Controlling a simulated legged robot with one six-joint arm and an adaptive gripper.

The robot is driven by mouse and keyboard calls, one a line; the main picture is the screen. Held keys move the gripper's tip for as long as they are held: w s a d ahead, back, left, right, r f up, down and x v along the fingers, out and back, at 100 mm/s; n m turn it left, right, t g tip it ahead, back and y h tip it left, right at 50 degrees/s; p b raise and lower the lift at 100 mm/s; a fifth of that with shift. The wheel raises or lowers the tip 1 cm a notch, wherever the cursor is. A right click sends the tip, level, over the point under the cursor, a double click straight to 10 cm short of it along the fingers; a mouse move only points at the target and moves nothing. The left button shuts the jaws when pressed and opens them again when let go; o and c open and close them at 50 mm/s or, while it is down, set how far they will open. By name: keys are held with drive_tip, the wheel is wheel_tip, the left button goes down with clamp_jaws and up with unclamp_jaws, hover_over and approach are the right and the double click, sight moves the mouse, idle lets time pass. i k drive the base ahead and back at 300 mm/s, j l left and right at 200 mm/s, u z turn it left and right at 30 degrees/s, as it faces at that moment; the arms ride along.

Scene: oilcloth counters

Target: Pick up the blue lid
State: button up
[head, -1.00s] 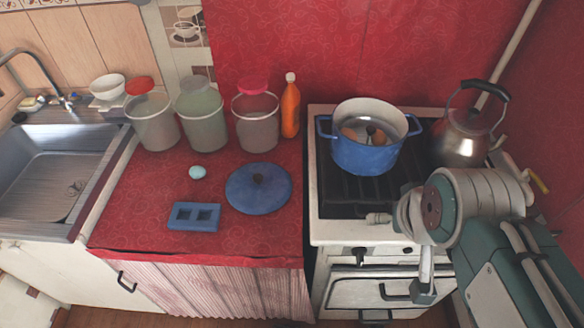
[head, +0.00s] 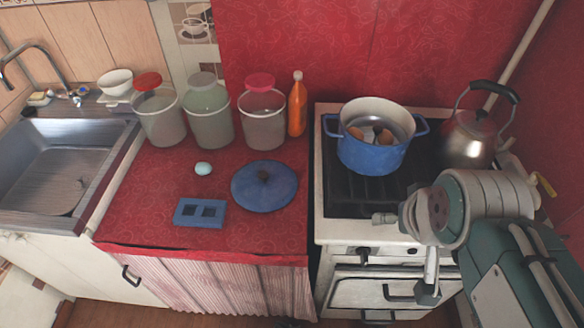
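The blue lid (head: 264,186) is round with a dark knob on top. It lies flat on the red oilcloth counter (head: 245,235), near its right side, and nothing touches it. My arm (head: 455,210) is folded at the right of the head view, over the front of the stove and well apart from the lid. My gripper (head: 426,290) seems to hang at the lower end of the arm, in front of the oven door. Its fingers are too unclear to tell their state, and I see nothing held.
A blue two-hole holder (head: 200,212) and a pale blue egg (head: 203,169) lie left of the lid. Jars (head: 262,120) and an orange bottle (head: 297,105) stand behind it. A blue pot (head: 372,153) and a kettle (head: 468,138) stand on the stove. A sink (head: 55,175) is left.

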sight(262, 185)
drive_tip(key=j, duration=1.35)
